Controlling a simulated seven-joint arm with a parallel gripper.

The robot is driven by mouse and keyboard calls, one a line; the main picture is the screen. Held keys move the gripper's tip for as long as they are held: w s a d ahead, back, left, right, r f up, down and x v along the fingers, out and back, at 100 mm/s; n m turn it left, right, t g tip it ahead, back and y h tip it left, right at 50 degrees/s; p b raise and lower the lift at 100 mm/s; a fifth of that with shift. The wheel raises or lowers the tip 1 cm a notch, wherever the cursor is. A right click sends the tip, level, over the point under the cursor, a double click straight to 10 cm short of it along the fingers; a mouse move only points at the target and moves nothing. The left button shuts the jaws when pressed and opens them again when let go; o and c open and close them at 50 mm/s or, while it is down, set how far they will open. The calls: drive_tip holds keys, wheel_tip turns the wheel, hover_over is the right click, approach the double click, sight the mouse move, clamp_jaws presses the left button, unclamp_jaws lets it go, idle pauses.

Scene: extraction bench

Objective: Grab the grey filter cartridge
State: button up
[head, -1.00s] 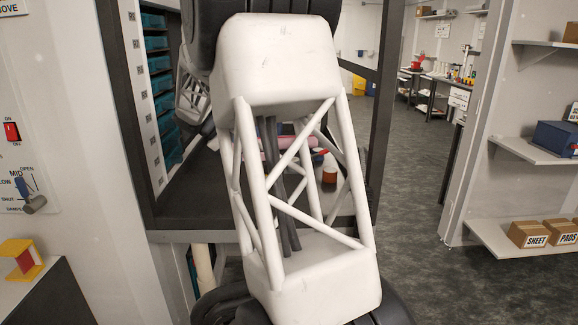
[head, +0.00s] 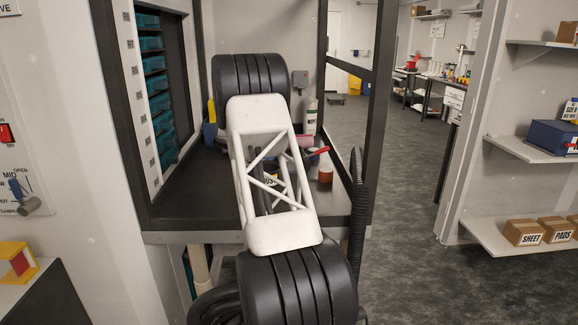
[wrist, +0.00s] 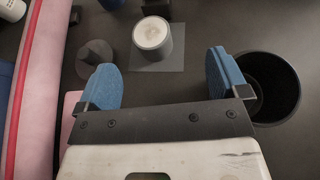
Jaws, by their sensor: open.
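In the wrist view a short pale grey cylinder with a white top (wrist: 152,38) stands upright on a flat grey square (wrist: 157,64); it looks like the filter cartridge, though I see no label. A darker grey cone-like piece (wrist: 95,58) is to its left. My gripper (wrist: 163,80) is open and empty, its two blue-padded fingers spread wide. The cylinder lies beyond the fingertips in the picture, roughly centred between them, and nothing touches it. In the head view my own arm hides the gripper and the cylinder.
A dark round open cup (wrist: 270,88) sits right beside the right finger. A pink, red-edged thing (wrist: 38,90) runs along the left. On the bench (head: 190,203), an amber bottle (head: 326,170) and a white bottle (head: 309,116) stand right of my arm. A dark frame post (head: 372,110) bounds the bench.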

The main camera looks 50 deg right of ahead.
drive_tip(key=shift+g, duration=0.3)
drive_tip(key=d+f, duration=0.2)
drive_tip(key=f, duration=0.1)
drive_tip(key=shift+d+f, duration=0.15)
drive_tip(key=shift+d, duration=0.15)
drive_tip(key=shift+x, duration=1.3)
drive_tip(key=shift+d+r+x, duration=0.1)
drive_tip(key=shift+x, duration=1.2)
drive_tip(key=shift+d+r+x, duration=0.1)
drive_tip(key=shift+x, duration=1.2)
drive_tip(key=shift+w, duration=0.15)
